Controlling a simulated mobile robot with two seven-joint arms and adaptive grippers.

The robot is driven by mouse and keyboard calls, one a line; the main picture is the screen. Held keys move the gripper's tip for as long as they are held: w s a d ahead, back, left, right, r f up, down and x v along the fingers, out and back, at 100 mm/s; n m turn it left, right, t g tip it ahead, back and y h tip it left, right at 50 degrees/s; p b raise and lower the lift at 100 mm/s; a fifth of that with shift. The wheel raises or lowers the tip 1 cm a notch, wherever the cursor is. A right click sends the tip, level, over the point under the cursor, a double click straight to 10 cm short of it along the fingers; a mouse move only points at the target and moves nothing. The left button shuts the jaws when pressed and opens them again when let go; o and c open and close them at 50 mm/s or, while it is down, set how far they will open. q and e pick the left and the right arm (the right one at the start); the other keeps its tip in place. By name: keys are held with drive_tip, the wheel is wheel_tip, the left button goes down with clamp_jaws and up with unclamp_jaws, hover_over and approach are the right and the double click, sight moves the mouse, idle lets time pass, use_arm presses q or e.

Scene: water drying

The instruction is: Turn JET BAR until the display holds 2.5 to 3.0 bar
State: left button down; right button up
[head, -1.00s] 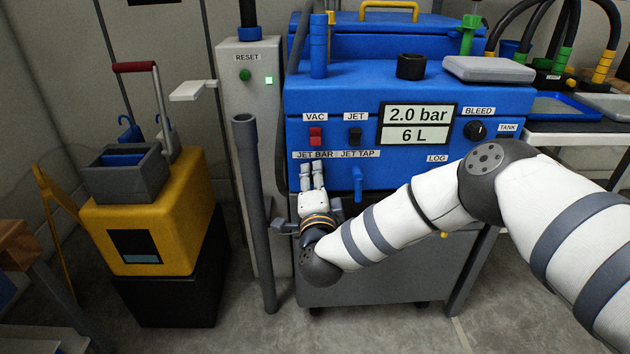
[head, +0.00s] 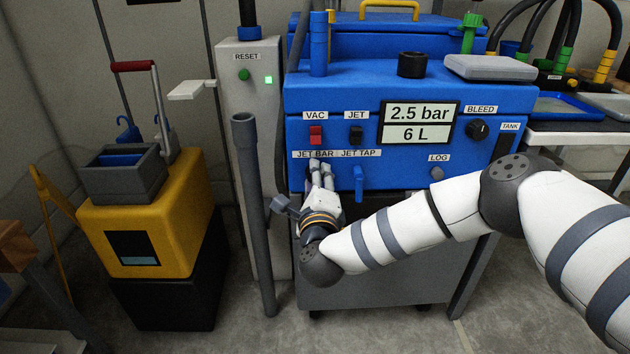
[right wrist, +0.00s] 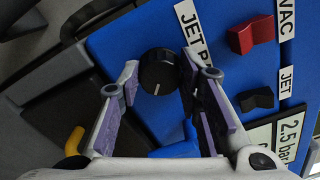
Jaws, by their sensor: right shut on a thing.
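My right gripper (head: 321,168) is at the front of the blue machine, just under the JET BAR label (head: 314,154). In the right wrist view the black JET BAR knob (right wrist: 158,72), with a white pointer mark, sits between the fingertips of the gripper (right wrist: 160,80), which is shut on it. In the head view the fingers hide the knob. The display (head: 420,112) reads 2.5 bar, with 6 L below. My left gripper is not in view.
A red VAC switch (head: 316,135) and a black JET switch (head: 356,135) sit above the knob. The blue JET TAP lever (head: 359,183) hangs close by on the right. A grey upright pipe (head: 254,215) stands to the left of my gripper.

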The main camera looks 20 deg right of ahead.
idle(0.3)
drive_tip(key=o, duration=1.1)
drive_tip(key=shift+o, duration=0.2)
drive_tip(key=v, duration=1.2)
drive_tip(key=shift+r, duration=0.1)
